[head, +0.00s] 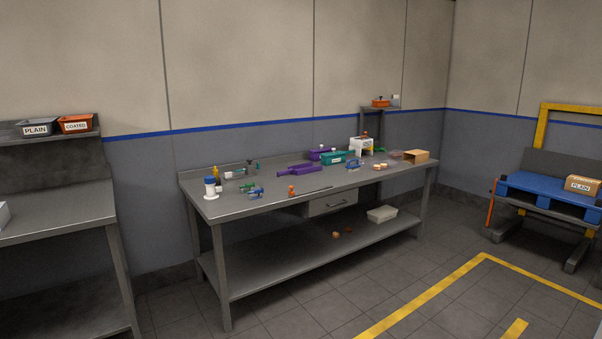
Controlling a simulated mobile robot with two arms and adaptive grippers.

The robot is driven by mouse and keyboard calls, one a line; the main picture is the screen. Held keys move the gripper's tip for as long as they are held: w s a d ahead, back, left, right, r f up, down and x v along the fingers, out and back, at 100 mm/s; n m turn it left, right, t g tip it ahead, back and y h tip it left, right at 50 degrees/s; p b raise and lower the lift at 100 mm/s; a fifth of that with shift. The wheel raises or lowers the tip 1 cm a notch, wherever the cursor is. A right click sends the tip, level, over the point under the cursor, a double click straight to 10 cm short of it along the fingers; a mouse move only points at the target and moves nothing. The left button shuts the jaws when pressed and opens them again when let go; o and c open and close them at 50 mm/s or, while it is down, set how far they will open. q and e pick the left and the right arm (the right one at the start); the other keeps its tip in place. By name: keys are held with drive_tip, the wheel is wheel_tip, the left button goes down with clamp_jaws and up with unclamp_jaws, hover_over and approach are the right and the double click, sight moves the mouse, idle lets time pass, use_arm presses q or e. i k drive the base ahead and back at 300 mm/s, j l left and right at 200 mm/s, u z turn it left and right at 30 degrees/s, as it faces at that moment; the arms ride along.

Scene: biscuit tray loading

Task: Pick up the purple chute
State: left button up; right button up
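A purple chute (300,170) lies on the top of the grey metal table (250,200), near the middle and towards the back. It is a flat, long piece with a narrower end at its left. A second purple object (317,154), box-like, stands behind it at the back edge; it is small and partly covered by a teal box. Neither of my grippers shows in the head view.
Around the chute are a teal box (335,159), a white machine (361,147), a cardboard box (416,156), an orange item (292,190) with a dark rod, and a blue-and-white bottle (210,187). Open floor (400,275) lies in front of the table.

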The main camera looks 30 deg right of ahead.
sight(307, 167)
drive_tip(key=i+j, duration=0.2)
drive_tip(key=i, duration=0.3)
drive_tip(key=i+z, duration=0.8)
drive_tip(key=i+j+z, duration=0.2)
drive_tip(key=z, duration=0.2)
drive_tip(key=i+l+z, duration=0.2)
drive_tip(key=i+z, duration=1.05)
drive_tip(key=i+l+u, duration=0.15)
drive_tip(key=i+u, duration=0.35)
drive_tip(key=i+l+u, duration=0.5)
drive_tip(key=k+j, duration=0.05)
drive_tip(key=j, duration=0.05)
